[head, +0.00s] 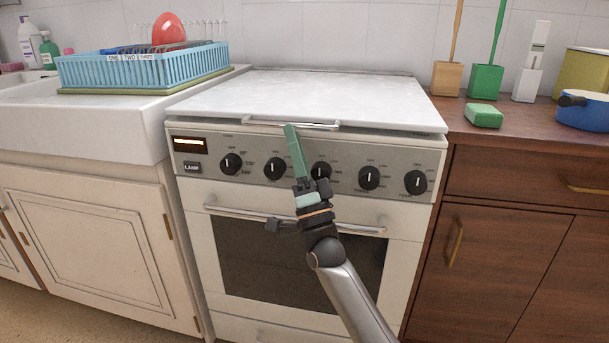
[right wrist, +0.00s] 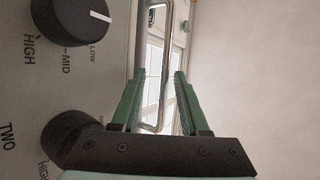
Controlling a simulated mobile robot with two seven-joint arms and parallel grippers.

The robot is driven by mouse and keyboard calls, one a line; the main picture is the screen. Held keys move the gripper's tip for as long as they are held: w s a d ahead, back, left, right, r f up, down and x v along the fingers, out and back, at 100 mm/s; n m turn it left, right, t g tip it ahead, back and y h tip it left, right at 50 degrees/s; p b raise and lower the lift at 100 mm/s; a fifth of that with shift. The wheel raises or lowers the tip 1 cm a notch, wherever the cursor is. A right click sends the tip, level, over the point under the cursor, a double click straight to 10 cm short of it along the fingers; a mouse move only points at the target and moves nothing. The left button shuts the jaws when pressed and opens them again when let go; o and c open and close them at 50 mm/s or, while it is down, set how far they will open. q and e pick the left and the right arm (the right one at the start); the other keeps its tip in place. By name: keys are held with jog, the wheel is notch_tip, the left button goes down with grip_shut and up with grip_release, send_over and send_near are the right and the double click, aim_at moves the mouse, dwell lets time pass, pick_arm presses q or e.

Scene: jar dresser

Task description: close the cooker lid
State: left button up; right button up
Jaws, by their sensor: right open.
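The white cooker lid (head: 300,95) lies flat over the top of the cooker (head: 400,208) in the head view. Its metal bar handle (head: 318,126) runs along the lid's front edge. My right gripper (head: 291,128) reaches up in front of the control panel, with its green fingertips at the handle. In the right wrist view the gripper (right wrist: 160,76) is open, with the metal handle (right wrist: 155,45) between its two fingers. I cannot tell whether either finger touches it. My left gripper is not in view.
Several black knobs (head: 369,178) and the oven door bar (head: 235,212) are close to my right arm. A blue dish rack (head: 140,72) stands left by the sink. On the right counter are a green sponge (head: 483,116), brushes and a blue pot (head: 585,112).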

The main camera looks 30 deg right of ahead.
pick_arm(q)
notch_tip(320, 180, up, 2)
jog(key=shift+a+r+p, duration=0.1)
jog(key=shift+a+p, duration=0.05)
jog(key=shift+p, duration=0.6)
pick_arm(e)
jog(key=v, duration=1)
jog(key=shift+s, duration=0.15)
jog(key=shift+a, duration=0.1)
